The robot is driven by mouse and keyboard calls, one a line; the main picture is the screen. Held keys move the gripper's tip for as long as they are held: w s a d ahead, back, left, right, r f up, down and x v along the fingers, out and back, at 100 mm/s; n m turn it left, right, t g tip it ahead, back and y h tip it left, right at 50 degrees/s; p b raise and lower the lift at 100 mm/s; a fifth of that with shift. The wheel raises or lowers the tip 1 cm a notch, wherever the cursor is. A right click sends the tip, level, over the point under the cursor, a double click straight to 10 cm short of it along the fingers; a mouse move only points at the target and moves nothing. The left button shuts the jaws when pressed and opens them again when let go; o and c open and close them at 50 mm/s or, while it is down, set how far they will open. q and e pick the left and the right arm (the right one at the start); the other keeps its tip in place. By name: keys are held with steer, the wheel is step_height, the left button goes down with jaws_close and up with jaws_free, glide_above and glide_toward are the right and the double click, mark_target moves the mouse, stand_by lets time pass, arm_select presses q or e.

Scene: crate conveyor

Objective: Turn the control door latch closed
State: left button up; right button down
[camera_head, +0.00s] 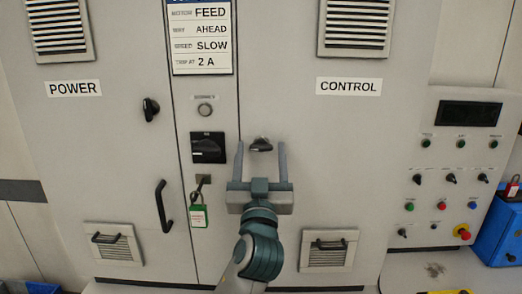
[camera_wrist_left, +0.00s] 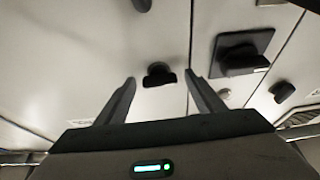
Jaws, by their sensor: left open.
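The control door latch (camera_head: 261,144) is a small dark knob on the grey control door (camera_head: 335,150), close to the door's left edge. Its grip looks roughly level. My left gripper (camera_head: 261,152) is open and reaches up from below, with one finger on each side of the latch. In the left wrist view the latch (camera_wrist_left: 158,75) shows between the open fingertips of the gripper (camera_wrist_left: 160,82), apart from both. I cannot tell how deep the fingers are beside it. My right gripper is out of view.
Left of the latch are a black rotary switch (camera_head: 208,147), a round button (camera_head: 205,110) and a key with a green tag (camera_head: 197,215). The power door has a latch (camera_head: 151,109) and a handle (camera_head: 164,205). A control panel (camera_head: 455,165) stands at right.

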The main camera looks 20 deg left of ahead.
arm_select(q)
steer(key=c, duration=1)
steer(key=shift+c, duration=0.2)
